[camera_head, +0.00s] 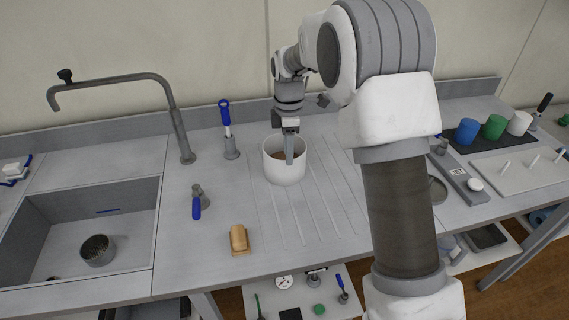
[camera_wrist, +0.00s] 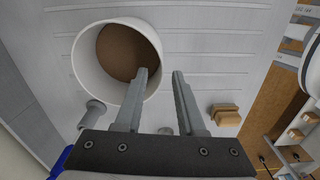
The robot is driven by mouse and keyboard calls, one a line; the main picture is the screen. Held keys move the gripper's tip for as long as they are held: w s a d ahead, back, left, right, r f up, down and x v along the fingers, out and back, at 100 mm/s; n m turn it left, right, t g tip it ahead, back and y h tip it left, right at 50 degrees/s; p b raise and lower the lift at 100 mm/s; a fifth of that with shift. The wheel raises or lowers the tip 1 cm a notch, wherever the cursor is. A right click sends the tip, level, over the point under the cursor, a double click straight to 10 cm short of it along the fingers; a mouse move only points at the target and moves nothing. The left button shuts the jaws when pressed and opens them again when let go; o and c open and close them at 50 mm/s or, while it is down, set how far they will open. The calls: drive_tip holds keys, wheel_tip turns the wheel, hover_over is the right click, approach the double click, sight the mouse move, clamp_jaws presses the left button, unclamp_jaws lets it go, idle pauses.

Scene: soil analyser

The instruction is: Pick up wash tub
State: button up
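The white round tub (camera_head: 283,170), which I take for the wash tub, stands upright on the grooved drainboard in the head view. It also shows in the wrist view (camera_wrist: 84,62), with brown material inside. My gripper (camera_head: 290,160) points down at the tub's rim. In the wrist view my gripper (camera_wrist: 160,73) is open. One finger appears over the tub's inside and the other outside, with the wall between them. I cannot tell whether either finger touches the wall.
A sink (camera_head: 60,225) with a metal cup (camera_head: 97,250) lies left, below a tall faucet (camera_head: 172,105). A tan block (camera_head: 239,239) and a blue-handled tool (camera_head: 197,205) lie near the tub. Coloured cups (camera_head: 494,127) stand at right.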

hover_over(287, 184)
wheel_tip(287, 184, down, 7)
drive_tip(key=shift+r, duration=0.2)
clamp_jaws()
drive_tip(key=shift+w+r, duration=0.1)
idle(1.4)
